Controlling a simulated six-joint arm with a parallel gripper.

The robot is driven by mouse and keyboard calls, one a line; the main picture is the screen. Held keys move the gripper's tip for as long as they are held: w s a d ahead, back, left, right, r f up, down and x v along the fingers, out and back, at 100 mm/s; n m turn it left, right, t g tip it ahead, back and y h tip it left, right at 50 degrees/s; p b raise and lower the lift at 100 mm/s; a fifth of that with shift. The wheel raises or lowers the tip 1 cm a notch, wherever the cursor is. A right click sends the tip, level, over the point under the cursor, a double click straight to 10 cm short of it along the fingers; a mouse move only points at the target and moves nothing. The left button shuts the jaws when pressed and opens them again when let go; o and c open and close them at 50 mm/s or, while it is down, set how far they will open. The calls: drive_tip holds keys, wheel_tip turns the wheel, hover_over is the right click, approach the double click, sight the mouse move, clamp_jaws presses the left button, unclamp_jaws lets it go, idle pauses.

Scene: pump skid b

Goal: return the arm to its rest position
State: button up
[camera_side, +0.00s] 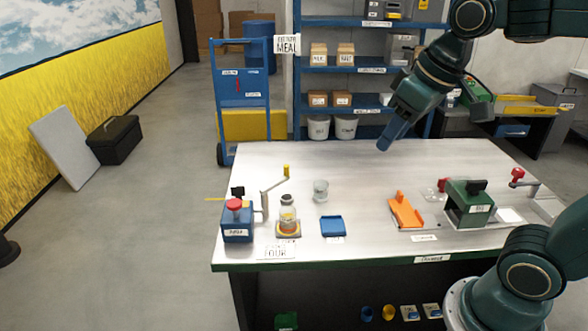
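My gripper (386,146) hangs in the air over the rear middle of the steel worktable (370,180), at the end of my dark green arm. Its blue fingers point down and slightly left. From this side they look like one shape, so I cannot tell how far apart they are. I see nothing held below the fingertips. The gripper appears clear of the objects on the table.
An orange holder (405,210) and green machine (470,203) stand right. Blue shelving (345,68) is behind. The table's middle is clear.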

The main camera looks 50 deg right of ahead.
drive_tip(key=s+f+t, duration=0.1)
drive_tip(key=s+f, duration=0.3)
drive_tip(key=s, duration=0.3)
drive_tip(key=shift+s+a, duration=0.3)
drive_tip(key=shift+a, duration=0.1)
